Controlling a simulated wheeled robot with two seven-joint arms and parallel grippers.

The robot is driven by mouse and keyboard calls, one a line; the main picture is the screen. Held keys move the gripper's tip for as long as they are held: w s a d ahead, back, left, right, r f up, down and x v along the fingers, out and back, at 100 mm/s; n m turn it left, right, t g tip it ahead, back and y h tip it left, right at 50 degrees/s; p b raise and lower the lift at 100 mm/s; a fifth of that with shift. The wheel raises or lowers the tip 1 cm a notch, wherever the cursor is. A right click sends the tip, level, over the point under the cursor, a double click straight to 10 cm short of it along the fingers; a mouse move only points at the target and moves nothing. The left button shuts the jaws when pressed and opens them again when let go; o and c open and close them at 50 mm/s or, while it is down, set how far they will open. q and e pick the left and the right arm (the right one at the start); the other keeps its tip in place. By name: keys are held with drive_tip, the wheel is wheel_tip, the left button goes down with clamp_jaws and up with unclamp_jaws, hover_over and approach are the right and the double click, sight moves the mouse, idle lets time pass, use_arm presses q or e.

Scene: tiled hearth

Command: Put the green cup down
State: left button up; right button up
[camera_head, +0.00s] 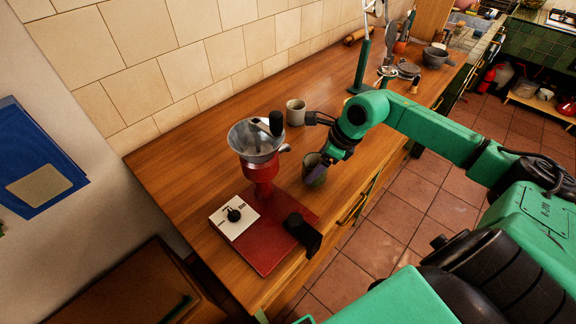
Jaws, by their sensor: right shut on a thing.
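The green cup (315,176) is near the counter's front edge, to the right of the red grinder. My right gripper (323,166) is shut on it, with dark fingers across its upper part and hiding some of it. The cup looks close to the wooden counter (204,160), but I cannot tell whether its base touches it. My left gripper is not in the picture.
A pale cup (296,112) stands behind the green cup. A red grinder (262,177) with a metal bowl and a white switch box (234,216) stand to the left. Bare wood lies right of the green cup. Scales (398,70) stand farther along.

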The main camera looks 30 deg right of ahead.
drive_tip(key=w+a+p, duration=0.2)
drive_tip(key=w+a, duration=0.1)
drive_tip(key=w+a+p, duration=0.2)
drive_tip(key=shift+w+r, duration=0.2)
drive_tip(key=shift+r, duration=0.2)
drive_tip(key=shift+p+x, duration=0.45)
drive_tip(key=shift+x, duration=0.6)
drive_tip(key=shift+s+d+f+b, duration=0.15)
drive_tip(key=shift+d+f+b, duration=0.05)
drive_tip(key=shift+f+b, duration=0.15)
drive_tip(key=o, duration=1.4)
drive_tip(key=shift+c, duration=0.2)
drive_tip(key=shift+r, duration=0.1)
